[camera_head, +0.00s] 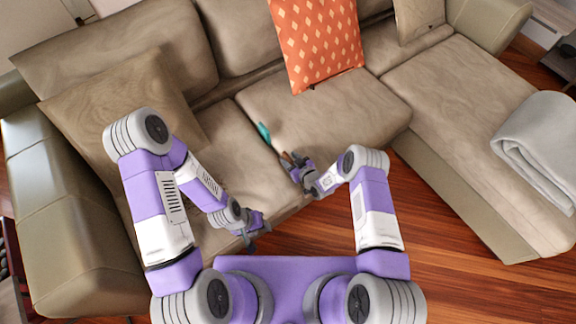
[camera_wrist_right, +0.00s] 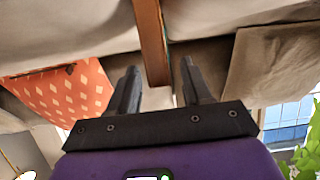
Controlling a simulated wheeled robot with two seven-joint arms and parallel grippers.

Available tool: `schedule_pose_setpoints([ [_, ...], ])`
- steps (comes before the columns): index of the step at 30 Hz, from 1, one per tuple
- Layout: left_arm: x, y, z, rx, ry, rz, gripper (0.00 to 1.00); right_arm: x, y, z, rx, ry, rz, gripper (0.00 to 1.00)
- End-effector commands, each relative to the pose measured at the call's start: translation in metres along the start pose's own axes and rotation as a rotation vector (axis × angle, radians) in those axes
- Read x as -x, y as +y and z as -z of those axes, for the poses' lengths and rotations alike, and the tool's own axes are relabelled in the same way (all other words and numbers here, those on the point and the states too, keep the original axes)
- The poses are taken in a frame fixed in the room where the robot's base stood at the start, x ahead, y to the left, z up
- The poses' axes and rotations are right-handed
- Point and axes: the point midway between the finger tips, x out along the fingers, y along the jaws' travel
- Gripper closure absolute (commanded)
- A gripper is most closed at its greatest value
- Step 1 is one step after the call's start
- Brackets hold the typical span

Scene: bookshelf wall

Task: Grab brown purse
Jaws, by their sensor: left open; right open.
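A thin brown item (camera_head: 287,157), perhaps the brown purse, shows at the tip of my right gripper (camera_head: 292,165) above the front of the sofa. In the right wrist view a narrow brown strip with a teal edge (camera_wrist_right: 151,35) runs down between the two open fingers of the right gripper (camera_wrist_right: 160,66). I cannot tell whether the fingers touch it. Its full shape is hidden. My left gripper (camera_head: 250,242) is open and empty, low near the sofa's front edge, apart from the brown item.
A beige sofa (camera_head: 320,115) fills the view. A small teal thing (camera_head: 264,132) shows just beyond the brown item. An orange patterned cushion (camera_head: 316,42) leans at the back. A folded grey blanket (camera_head: 540,145) lies on the right section. Wooden floor (camera_head: 330,235) is open in front.

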Motion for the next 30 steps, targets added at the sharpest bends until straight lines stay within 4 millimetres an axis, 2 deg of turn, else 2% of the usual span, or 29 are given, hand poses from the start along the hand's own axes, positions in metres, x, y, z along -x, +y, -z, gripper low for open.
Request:
schedule_pose_setpoints([
  [1,-0.005,-0.0019,0.0002,0.0,0.0,0.0,0.57,-0.008,-0.0015,-0.0029,0.0,0.0,0.002,0.51],
  [4,-0.0071,-0.0027,0.0003,0.0,0.0,0.0,0.57,-0.0153,-0.0013,-0.0023,-0.002,-0.001,0.001,0.51],
  [12,-0.0064,-0.0024,0.0002,0.0,0.0,0.0,0.57,-0.0164,-0.0009,-0.0008,-0.003,-0.002,0.0,0.53],
  [21,-0.0064,-0.0024,0.0002,0.0,0.0,0.0,0.57,-0.0163,-0.0007,-0.0009,-0.003,-0.002,0.0,0.99],
  [30,-0.0065,-0.0025,0.0002,0.0,0.0,0.0,0.57,-0.0163,-0.0005,-0.0005,-0.003,-0.002,-0.001,1.0],
])
